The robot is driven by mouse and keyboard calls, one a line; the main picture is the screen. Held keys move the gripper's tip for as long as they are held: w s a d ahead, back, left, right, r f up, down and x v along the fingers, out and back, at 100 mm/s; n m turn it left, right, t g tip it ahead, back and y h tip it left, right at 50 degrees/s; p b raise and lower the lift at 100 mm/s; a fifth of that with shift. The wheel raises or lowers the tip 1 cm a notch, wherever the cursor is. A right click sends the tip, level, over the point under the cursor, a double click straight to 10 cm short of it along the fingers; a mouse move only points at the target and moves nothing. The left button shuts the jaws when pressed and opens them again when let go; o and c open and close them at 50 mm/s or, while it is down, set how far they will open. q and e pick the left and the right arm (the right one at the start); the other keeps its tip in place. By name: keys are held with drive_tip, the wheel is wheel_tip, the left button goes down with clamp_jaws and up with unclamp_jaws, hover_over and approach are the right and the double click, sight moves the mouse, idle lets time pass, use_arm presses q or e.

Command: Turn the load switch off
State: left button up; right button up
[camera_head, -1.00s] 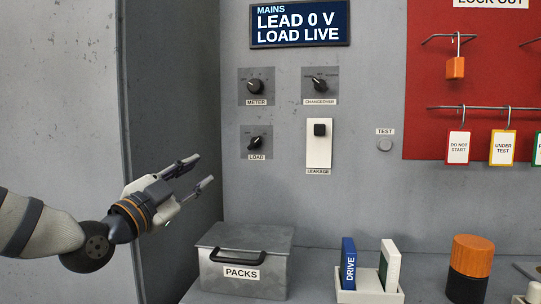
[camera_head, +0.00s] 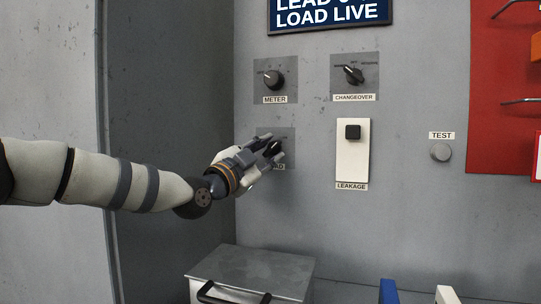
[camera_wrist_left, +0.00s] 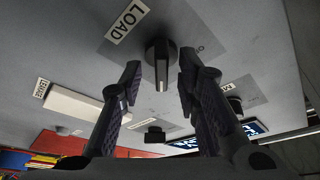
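The load switch is a black knob on a grey plate; in the head view the knob (camera_head: 277,147) is partly hidden by my left gripper (camera_head: 271,147). In the left wrist view the knob (camera_wrist_left: 160,58) stands by the LOAD label (camera_wrist_left: 127,21). The left fingers (camera_wrist_left: 160,78) are open, one on each side of the knob's end, with gaps visible. Whether either finger touches it I cannot tell. The display (camera_head: 330,14) reads LOAD LIVE, its upper part cut off. My right gripper is not in view.
Above the load plate is the METER knob (camera_head: 274,80), with the CHANGEOVER knob (camera_head: 353,74) to its right. The white LEAKAGE plate (camera_head: 352,160) is right of the gripper, then the TEST button (camera_head: 440,152). A metal box (camera_head: 256,268) stands below the arm.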

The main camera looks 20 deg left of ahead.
use_arm(q)
drive_tip(key=shift+w+d+r, duration=0.1)
drive_tip(key=shift+w+r, duration=0.1)
drive_tip(key=shift+w, duration=0.05)
clamp_jaws()
